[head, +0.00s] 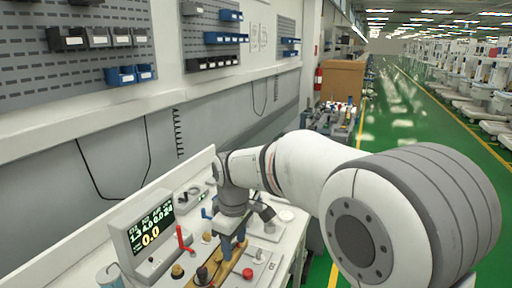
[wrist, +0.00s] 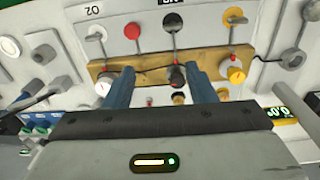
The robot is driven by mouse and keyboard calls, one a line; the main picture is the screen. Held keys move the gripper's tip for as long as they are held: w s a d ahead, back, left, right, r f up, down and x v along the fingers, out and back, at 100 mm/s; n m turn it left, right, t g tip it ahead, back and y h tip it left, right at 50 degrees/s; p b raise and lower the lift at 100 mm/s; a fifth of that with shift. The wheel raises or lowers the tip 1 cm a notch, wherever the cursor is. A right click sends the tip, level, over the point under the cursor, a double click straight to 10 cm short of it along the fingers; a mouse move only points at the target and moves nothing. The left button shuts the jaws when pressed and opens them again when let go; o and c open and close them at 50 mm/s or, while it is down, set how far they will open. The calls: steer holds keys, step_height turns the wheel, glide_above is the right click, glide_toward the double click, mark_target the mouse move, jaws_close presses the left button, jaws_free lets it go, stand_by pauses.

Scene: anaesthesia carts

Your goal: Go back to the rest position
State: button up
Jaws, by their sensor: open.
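My gripper (wrist: 162,84) is open, with its two blue fingers spread apart and nothing held between them. In the wrist view a black knob (wrist: 177,76) on a brass-coloured strip (wrist: 143,59) appears between the fingertips; I cannot tell whether either finger touches it. In the head view my gripper (head: 232,246) points down over the cart's panel, close above the brass strip. My white and grey arm reaches across from the right and hides part of the worktop. No rest position is marked in these views.
A monitor (head: 143,229) with lit numbers stands left of my gripper, with a red upright handle (head: 182,238) beside it. Yellow knobs (wrist: 237,75) and a red button (wrist: 131,31) are close to the fingers. Bin-hung wall panels (head: 75,45) rise behind; a green aisle (head: 400,100) is open at right.

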steer(key=s+d+m+t, duration=0.2)
steer(key=s+d+m, duration=1.1)
steer(key=s+d, duration=0.5)
steer(key=d, duration=0.3)
steer(key=shift+d+f, duration=0.4)
stand_by(0.8)
